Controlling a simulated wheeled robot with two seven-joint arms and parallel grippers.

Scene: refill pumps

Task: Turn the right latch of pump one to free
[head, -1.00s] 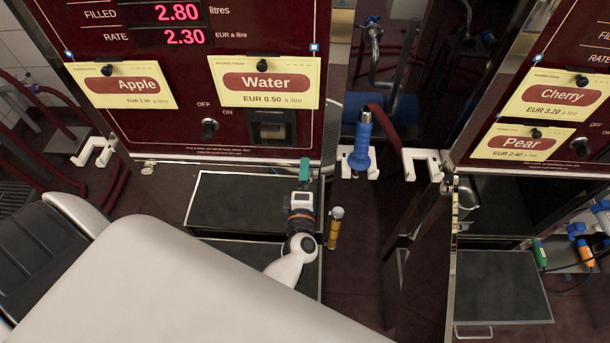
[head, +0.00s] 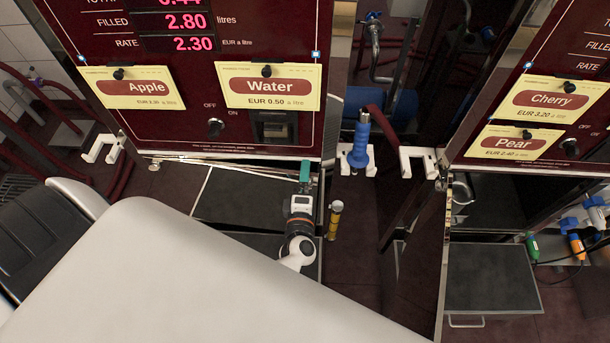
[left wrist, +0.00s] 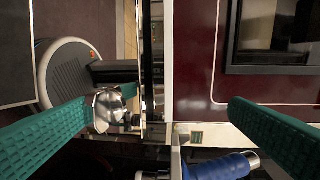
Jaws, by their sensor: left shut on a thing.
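The dark red pump (head: 180,118) with Apple and Water labels fills the upper left of the head view. My left gripper (head: 305,172), with teal fingers, is at its lower right corner. In the left wrist view its fingers (left wrist: 165,115) lie on both sides of the pump's edge. A silver latch (left wrist: 112,108) sits against the left-hand finger. The right-hand finger's contact is unclear there. The latch is hidden in the head view, so I cannot tell its turn position clearly. My right gripper is not in view.
A blue nozzle (head: 359,148) hangs in a white holder just right of my gripper; it also shows in the left wrist view (left wrist: 225,167). A second pump (head: 480,175) with Cherry and Pear labels stands right. A yellow-and-black cylinder (head: 334,220) shows beside my wrist.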

